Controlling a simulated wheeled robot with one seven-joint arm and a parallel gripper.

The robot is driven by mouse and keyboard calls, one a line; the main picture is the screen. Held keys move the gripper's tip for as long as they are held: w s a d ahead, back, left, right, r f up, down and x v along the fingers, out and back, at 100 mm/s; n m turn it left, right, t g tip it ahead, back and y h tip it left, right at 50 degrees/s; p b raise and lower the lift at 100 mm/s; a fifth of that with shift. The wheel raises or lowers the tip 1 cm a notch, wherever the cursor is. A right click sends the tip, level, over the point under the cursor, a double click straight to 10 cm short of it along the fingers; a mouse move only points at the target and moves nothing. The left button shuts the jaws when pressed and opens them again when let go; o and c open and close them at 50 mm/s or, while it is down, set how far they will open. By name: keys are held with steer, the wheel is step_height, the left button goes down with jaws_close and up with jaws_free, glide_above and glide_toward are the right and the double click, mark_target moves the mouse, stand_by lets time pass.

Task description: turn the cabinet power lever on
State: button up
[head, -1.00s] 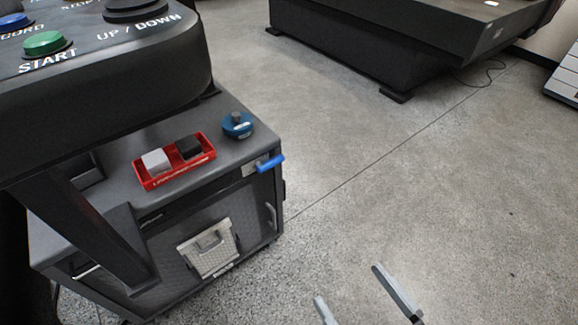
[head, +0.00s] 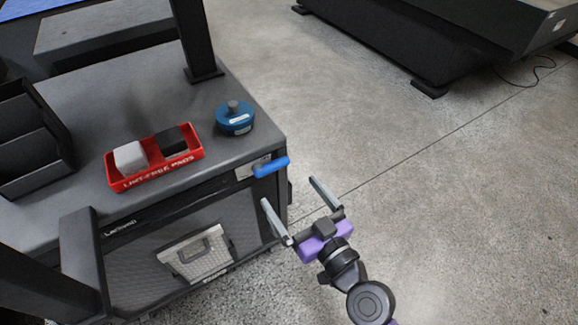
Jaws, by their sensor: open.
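The cabinet (head: 160,255) is a dark grey box with a panelled front, on the left in the head view. Its power lever (head: 271,167) has a blue handle and sits at the top right of the front face, on a small light plate (head: 245,170). The handle points to the right, close to level. My gripper (head: 294,190) is open and empty. Its two pale fingers point up toward the lever from just below and in front of it. The fingers look apart from the handle, though the exact depth gap cannot be told.
On the cabinet top are a red tray (head: 118,186) with a white and a black block, a blue round container (head: 235,122) and a dark divided bin (head: 30,140). A black post (head: 193,40) rises behind. The floor (head: 430,180) to the right is clear.

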mark_target(274, 170)
steer(key=x, duration=0.7)
steer(key=shift+w+a, duration=0.2)
steer(key=shift+w, duration=0.15)
steer(key=c, duration=2.1)
